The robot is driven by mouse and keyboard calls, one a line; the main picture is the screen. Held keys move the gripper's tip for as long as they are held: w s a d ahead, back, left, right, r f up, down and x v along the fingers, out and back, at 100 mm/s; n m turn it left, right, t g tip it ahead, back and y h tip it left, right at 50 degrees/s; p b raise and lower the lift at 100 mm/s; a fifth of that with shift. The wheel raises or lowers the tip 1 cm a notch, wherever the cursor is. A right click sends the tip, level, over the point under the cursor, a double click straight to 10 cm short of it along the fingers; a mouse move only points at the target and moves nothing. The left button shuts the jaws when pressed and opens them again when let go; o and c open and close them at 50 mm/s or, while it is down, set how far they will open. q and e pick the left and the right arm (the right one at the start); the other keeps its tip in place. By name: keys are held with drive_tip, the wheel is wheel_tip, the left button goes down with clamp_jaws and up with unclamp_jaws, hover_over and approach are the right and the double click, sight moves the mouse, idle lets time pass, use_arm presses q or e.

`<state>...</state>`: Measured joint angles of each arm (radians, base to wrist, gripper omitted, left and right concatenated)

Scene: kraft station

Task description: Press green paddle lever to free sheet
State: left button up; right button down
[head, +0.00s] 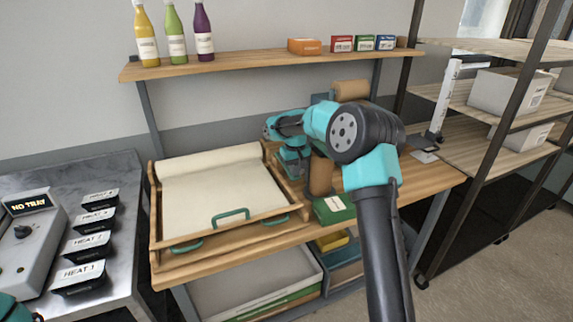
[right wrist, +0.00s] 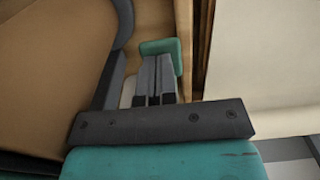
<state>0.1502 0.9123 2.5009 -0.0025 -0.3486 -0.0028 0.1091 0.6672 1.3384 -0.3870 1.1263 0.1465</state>
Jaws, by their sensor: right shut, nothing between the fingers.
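The cream sheet (head: 222,182) lies in a wooden tray (head: 153,225) with teal handles, left of my right arm. It also fills the right side of the right wrist view (right wrist: 262,55). My right gripper (head: 299,172) points down just beyond the tray's right edge, shut and empty. In the right wrist view its closed fingers (right wrist: 155,78) reach toward a small green paddle (right wrist: 164,46). The tips overlap the paddle's lower edge; I cannot tell whether they touch it. In the head view I cannot make out the paddle near the gripper. My left gripper is not in view.
A green box (head: 334,209) lies on the bench right of the tray. A brown roll (head: 321,177) stands close behind my right gripper. A grey machine (head: 28,245) and black HEAT blocks (head: 80,277) sit at left. A wall shelf (head: 265,61) holds bottles and small boxes.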

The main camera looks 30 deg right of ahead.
drive_tip(key=shift+f, duration=1.85)
drive_tip(key=shift+r, duration=5.55)
